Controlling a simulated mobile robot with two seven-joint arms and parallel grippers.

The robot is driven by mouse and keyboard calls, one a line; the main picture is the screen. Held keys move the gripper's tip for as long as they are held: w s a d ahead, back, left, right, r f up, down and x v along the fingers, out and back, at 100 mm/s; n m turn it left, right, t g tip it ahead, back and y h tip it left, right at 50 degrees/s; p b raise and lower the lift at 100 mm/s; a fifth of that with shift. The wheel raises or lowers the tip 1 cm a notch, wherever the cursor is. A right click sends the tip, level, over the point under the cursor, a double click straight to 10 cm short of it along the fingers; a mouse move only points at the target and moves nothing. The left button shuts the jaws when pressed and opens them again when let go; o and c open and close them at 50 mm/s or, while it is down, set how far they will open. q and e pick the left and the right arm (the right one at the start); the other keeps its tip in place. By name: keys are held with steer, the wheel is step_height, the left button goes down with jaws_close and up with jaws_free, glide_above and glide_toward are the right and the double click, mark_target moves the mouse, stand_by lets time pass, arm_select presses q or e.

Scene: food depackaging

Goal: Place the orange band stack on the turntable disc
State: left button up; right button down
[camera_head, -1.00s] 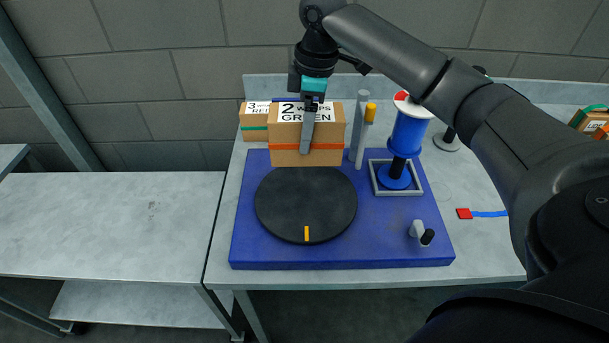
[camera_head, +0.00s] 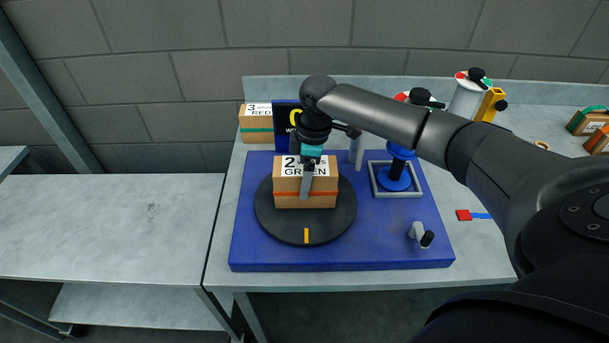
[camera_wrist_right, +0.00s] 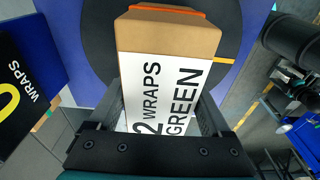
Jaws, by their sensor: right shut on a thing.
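The orange band stack (camera_head: 291,186) is a brown box with an orange band and a white label reading "2 WRAPS GREEN". It is over the turntable disc (camera_head: 270,219), a black round plate with a yellow mark at its front. In the right wrist view the box (camera_wrist_right: 168,38) lies between the fingers, with the disc (camera_wrist_right: 98,42) beneath. My right gripper (camera_head: 306,192) comes down from above and is shut on the box. Whether the box's underside touches the disc is hard to tell. My left gripper is not in view.
The disc sits on a blue base (camera_head: 245,252) with a blue spool (camera_head: 394,176) and a small crank (camera_head: 421,233) at right. A green-banded box (camera_head: 256,123) and a dark sign (camera_head: 284,118) stand behind. A bare table (camera_head: 110,220) is at left.

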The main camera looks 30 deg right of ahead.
jaws_free()
steer(key=shift+f, duration=0.1)
steer(key=r, duration=0.8)
steer(key=d+r, duration=0.1)
steer(key=r, duration=0.3)
steer(key=shift+s+d+r, duration=0.1)
steer(key=shift+s+r, duration=0.05)
steer(key=shift+s, duration=0.25)
